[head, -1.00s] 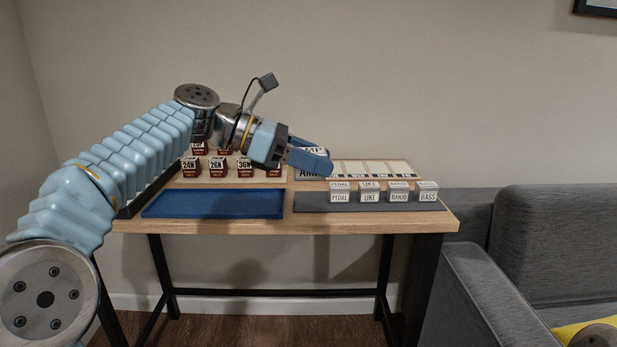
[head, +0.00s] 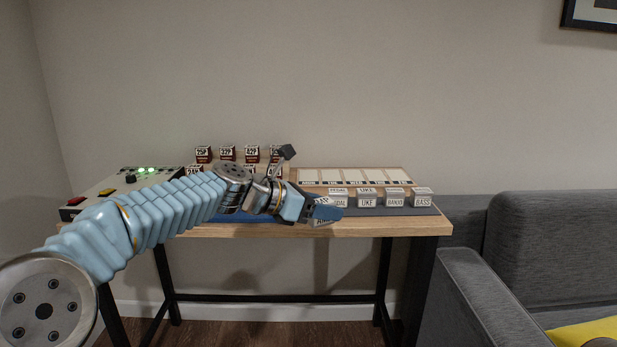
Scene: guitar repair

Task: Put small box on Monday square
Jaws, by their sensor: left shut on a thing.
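My left gripper (head: 328,208) is shut on a small box (head: 323,222) at the left end of the grey mat. The blue fingers cover most of the box, and only a bit of its white, black-lettered label shows below them. The Monday square (head: 308,175) is the leftmost pale square on the weekday board (head: 404,171) at the back right of the table. It looks empty. The gripper and box are in front of it, apart from it. My right gripper is not in view.
The grey mat (head: 432,209) holds small labelled boxes, including UKE (head: 367,202), BANJO (head: 395,202) and BASS (head: 422,201). Dark labelled boxes (head: 227,154) stand on a stepped rack at the back left. A blue tray (head: 258,219) lies partly behind my arm. A panel with green lights (head: 147,170) is at left.

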